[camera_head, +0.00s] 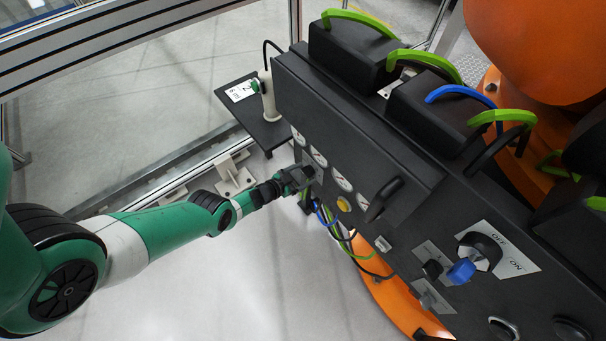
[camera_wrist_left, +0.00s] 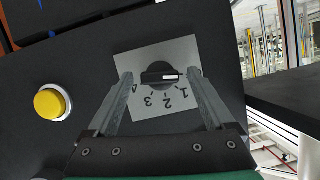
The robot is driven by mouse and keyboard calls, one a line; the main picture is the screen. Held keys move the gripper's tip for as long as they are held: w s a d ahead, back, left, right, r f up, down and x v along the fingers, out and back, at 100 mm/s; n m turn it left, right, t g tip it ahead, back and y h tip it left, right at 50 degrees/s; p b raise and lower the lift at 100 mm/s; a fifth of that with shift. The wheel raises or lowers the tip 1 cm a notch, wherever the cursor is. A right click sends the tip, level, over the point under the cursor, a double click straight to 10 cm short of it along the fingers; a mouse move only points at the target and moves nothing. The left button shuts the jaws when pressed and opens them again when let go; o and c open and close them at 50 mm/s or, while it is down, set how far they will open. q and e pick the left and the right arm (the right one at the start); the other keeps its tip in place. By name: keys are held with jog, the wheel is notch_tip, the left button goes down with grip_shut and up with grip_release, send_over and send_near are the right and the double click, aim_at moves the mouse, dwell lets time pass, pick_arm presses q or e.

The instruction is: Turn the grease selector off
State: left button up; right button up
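A black rotary selector knob (camera_wrist_left: 158,73) sits on a light square plate (camera_wrist_left: 140,53) with numbers around its lower side, in the left wrist view. Its bar lies nearly level, with a white mark at the right end, near the 1. No grease label is readable. My left gripper (camera_wrist_left: 160,76) is open, one finger on each side of the knob, with small gaps showing; contact cannot be told. In the head view my left gripper (camera_head: 300,178) is at the left end of the black panel (camera_head: 350,125) and hides part of it. My right gripper is not in view.
A yellow button (camera_wrist_left: 53,103) lies left of the plate. Cables (camera_head: 340,232) hang below the panel. The floor left of the panel is open.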

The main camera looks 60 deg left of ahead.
pick_arm(q)
jog(key=shift+s+r+p, duration=0.2)
jog(key=shift+r+p, duration=0.05)
jog(key=shift+p, duration=0.1)
jog(key=p+v, duration=0.8)
jog(key=v, duration=0.3)
jog(key=shift+f, duration=0.1)
